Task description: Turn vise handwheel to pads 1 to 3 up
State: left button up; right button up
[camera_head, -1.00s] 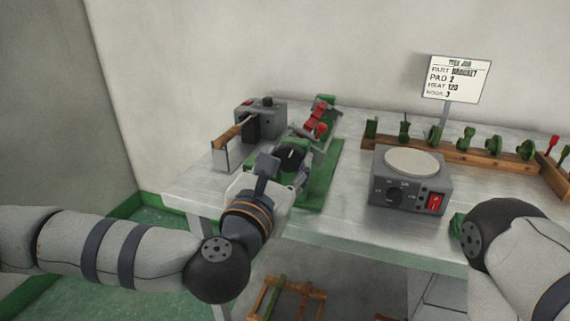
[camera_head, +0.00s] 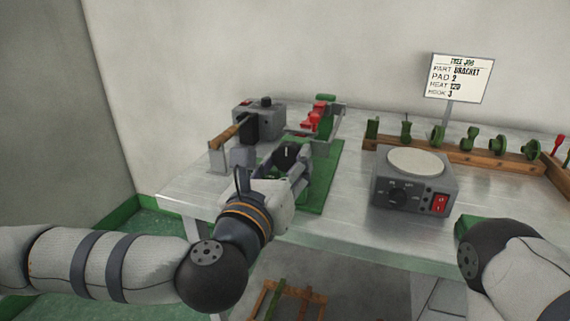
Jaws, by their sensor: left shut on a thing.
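The vise is a green and red fixture on a green base plate (camera_head: 323,178) on the metal table. Its red part (camera_head: 319,116) shows at the far end. A black round part (camera_head: 288,154), which looks like the handwheel, is at the near end. My left gripper (camera_head: 283,165) reaches in from the front and is shut around this part; its wrist and fingers hide much of the wheel and vise. The pad numbers cannot be read. My right arm comes in at the lower right, with its gripper out of view.
A grey box (camera_head: 258,119) and a wooden-handled tool on a stand (camera_head: 226,136) are left of the vise. A grey hot plate (camera_head: 411,181) with a red switch stands to the right. Behind it are a wooden rack (camera_head: 455,151) with green parts and a job sign (camera_head: 459,78).

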pick_arm(q)
jog(key=shift+r, duration=0.2)
dwell(0.3)
jog(key=o, duration=1.1)
jog(key=shift+f, duration=0.15)
jog(key=shift+o, duration=0.2)
